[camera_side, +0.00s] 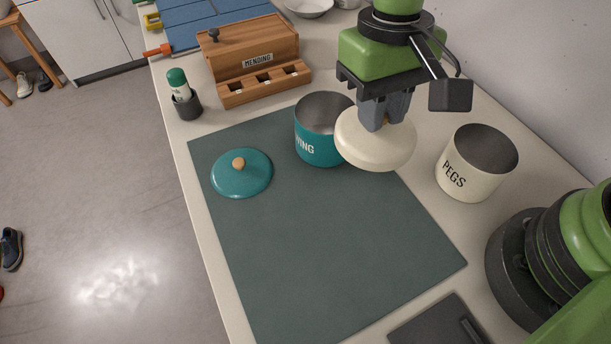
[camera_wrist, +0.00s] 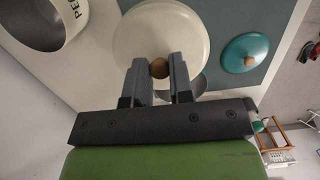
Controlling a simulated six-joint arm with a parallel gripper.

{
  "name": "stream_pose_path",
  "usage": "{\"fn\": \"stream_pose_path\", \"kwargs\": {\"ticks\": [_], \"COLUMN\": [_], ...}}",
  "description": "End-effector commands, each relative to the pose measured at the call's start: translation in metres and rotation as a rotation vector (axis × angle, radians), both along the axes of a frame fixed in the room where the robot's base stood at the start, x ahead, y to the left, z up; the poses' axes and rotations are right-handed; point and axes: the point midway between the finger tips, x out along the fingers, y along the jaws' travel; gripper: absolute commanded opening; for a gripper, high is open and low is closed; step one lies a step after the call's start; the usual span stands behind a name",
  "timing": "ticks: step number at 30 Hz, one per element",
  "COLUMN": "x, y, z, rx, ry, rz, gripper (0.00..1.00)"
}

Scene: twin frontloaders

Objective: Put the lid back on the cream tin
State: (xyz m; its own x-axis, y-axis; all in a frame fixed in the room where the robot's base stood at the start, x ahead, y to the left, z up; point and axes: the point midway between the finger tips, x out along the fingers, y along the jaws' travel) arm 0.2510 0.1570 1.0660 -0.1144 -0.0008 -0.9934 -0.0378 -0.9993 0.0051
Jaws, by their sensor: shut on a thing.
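My gripper (camera_side: 385,122) is shut on the wooden knob of the cream lid (camera_side: 376,147) and holds it in the air, just right of the teal tin (camera_side: 313,148) in the side view. In the wrist view the lid (camera_wrist: 160,25) hangs from my gripper (camera_wrist: 159,70), with the knob (camera_wrist: 159,68) between the fingers. The open cream tin (camera_side: 462,182), marked PEGS, stands upright to the right of the lid. The cream tin also shows at the upper left in the wrist view (camera_wrist: 70,12). The lid hides part of the teal tin.
A teal lid (camera_side: 241,176) lies on the dark green mat (camera_side: 310,250). A wooden MENDING box (camera_side: 250,55) and a dark cup with a green-capped stick (camera_side: 186,104) stand behind. A dark tray (camera_side: 438,326) lies at the front. The mat's middle is clear.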

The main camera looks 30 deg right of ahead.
Motion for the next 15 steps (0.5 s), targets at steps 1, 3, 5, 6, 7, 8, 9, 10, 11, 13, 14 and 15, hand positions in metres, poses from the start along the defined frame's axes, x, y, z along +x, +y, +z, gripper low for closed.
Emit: {"fn": "stream_pose_path", "kwargs": {"ticks": [1, 3, 5, 6, 7, 8, 9, 10, 11, 13, 14, 15], "x": [0.001, -0.004, -0.011, -0.017, -0.022, -0.027, -0.034, -0.039, -0.043, -0.053, -0.056, -0.059], "y": [-0.028, -0.063, -0.089, -0.104, -0.114, -0.123, -0.134, -0.141, -0.147, -0.157, -0.16, -0.163], "z": [0.006, 0.011, 0.015, 0.017, 0.018, 0.019, 0.021, 0.021, 0.022, 0.023, 0.023, 0.024], "rx": [0.0, 0.001, 0.0, 0.0, 0.0, 0.001, 0.001, 0.002, 0.002, 0.003, 0.003, 0.003], "ry": [-0.001, -0.002, -0.001, 0.0, 0.0, 0.001, 0.002, 0.003, 0.003, 0.004, 0.004, 0.004], "rz": [-0.049, -0.1, -0.14, -0.164, -0.182, -0.198, -0.218, -0.23, -0.243, -0.264, -0.27, -0.278], "gripper": [0.0, 0.0, 0.0, 0.0, 0.0, 0.0, 0.0, 0.0, 0.0, 0.0, 0.0, 0.0]}}
